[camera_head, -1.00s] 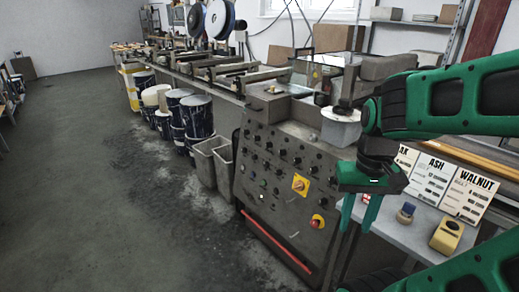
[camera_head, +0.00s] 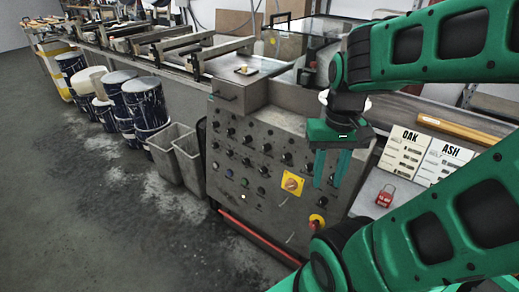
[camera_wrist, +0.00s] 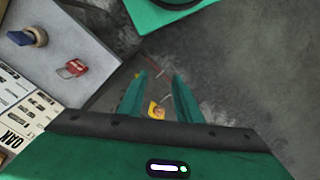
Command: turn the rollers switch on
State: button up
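The grey control panel (camera_head: 225,178) slopes in front of me with rows of small black knobs. A yellow plate with an orange rotary switch (camera_head: 292,184) sits at its lower right. I cannot read any labels, so I cannot tell which control is the rollers switch. My gripper (camera_head: 327,184) points down in front of the panel's right side. Its two green fingers are apart and empty, also in the wrist view (camera_wrist: 160,75).
A side table (camera_head: 367,207) at right holds a red padlock (camera_head: 385,196) and the OAK (camera_head: 403,153) and ASH (camera_head: 440,160) cards. Grey bins (camera_head: 188,161) and paint drums (camera_head: 144,102) stand left of the panel. My arm hides the right side.

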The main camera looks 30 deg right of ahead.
jog(key=shift+o, duration=1.4)
jog(key=shift+w, duration=0.1)
jog(key=n+t+h, duration=0.7)
jog(key=n+h, duration=1)
jog(key=n, duration=1)
send_near(266, 148)
jog(key=x, duration=0.7)
jog(key=shift+w+d+f, duration=0.2)
jog(key=shift+w+d, duration=0.05)
